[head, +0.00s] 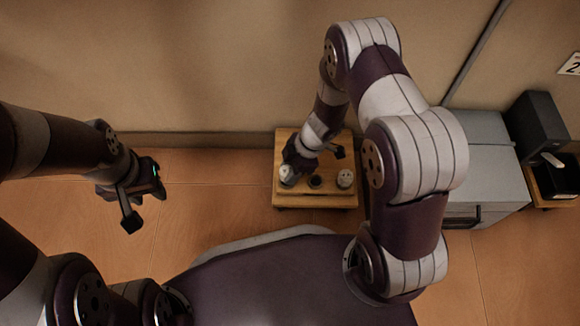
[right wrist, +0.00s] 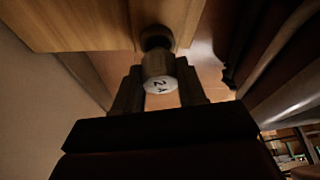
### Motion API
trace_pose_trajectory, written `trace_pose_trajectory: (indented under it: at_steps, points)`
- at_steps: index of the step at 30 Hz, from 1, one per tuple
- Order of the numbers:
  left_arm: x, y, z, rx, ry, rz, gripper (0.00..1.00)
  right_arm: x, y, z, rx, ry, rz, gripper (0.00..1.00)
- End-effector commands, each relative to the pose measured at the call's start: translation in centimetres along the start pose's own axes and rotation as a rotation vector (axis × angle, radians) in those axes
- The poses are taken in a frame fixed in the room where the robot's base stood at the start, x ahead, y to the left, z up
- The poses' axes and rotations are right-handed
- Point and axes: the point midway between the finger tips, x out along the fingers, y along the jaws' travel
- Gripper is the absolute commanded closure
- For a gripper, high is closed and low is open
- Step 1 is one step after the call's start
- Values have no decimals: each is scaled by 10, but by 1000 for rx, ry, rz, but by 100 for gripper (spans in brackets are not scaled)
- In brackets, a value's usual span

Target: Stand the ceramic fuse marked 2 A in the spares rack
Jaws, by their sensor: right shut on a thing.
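The ceramic fuse marked 2 A (right wrist: 160,84) is between the two fingers of my right gripper (right wrist: 158,92), its white marked end facing the wrist camera. In the head view, my right gripper (head: 296,163) is over the left part of a wooden rack (head: 318,201), with a pale fuse end (head: 288,174) at it. The fuse's far end lines up with a dark round hole (right wrist: 155,36) in the wood; I cannot tell how far it is in. My left gripper (head: 143,203) is open and empty, well left of the rack.
The rack also has a dark middle hole (head: 316,182) and a whitish cylindrical piece (head: 345,178) at its right. A grey cabinet (head: 486,170) and a dark box (head: 537,127) stand further right. The floor left of the rack is clear.

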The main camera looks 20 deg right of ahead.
Motion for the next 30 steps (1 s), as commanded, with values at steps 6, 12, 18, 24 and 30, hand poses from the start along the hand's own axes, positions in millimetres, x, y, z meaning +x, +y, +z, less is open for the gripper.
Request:
trace_pose_trajectory:
  at_steps: [6,12,18,24,30]
  points:
    - [0,0,0,0,0,0,62,0,0,0,0,0,0,89]
    - [-2,0,0,0,0,0,62,0,0,0,0,0,-1,89]
    - [-7,0,-1,0,0,0,62,0,0,0,0,0,0,89]
    - [-7,0,-1,0,0,0,62,2,0,1,-1,0,0,89]
    - [-7,0,-1,0,0,0,62,2,0,1,-1,0,0,89]
